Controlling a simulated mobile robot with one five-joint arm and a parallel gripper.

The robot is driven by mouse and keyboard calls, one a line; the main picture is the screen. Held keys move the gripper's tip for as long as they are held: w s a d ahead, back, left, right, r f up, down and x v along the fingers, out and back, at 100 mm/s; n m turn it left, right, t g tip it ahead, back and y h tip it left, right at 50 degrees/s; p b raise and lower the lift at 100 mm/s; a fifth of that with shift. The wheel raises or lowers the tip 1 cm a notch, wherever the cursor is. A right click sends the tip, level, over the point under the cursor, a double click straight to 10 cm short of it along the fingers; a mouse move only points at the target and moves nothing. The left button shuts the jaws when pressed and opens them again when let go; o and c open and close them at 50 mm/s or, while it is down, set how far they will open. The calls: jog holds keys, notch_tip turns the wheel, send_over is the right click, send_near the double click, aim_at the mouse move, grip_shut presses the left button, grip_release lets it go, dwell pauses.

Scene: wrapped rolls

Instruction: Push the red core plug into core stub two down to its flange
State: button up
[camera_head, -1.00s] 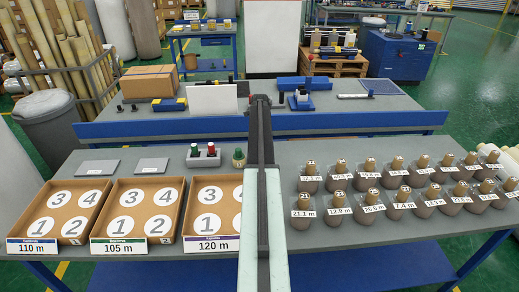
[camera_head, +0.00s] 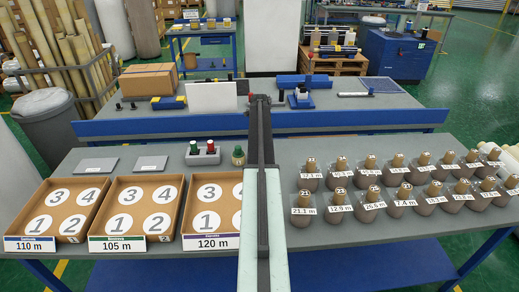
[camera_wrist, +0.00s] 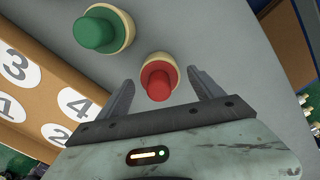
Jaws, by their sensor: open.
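In the wrist view a red plug (camera_wrist: 158,85) stands in a cream core stub (camera_wrist: 160,60), lying between my fingers. My gripper (camera_wrist: 161,77) is open around it, with a gap on both sides. How deep the plug sits cannot be told from this angle. To its left a green plug (camera_wrist: 95,33) sits on another cream stub (camera_wrist: 125,33). In the head view the green-topped stub (camera_head: 238,157) stands just left of my arm. My arm hides the red-topped stub and my fingertips there.
A grey holder (camera_head: 203,158) with a green and a red piece stands left of that stub. Cardboard trays with numbered circles (camera_head: 137,210) lie at front left. Several labelled wrapped rolls (camera_head: 370,205) stand at right. A blue rail (camera_head: 370,119) runs behind.

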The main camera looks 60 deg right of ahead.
notch_tip(320, 180, up, 8)
jog(key=p, duration=0.8)
jog(key=shift+f, duration=0.1)
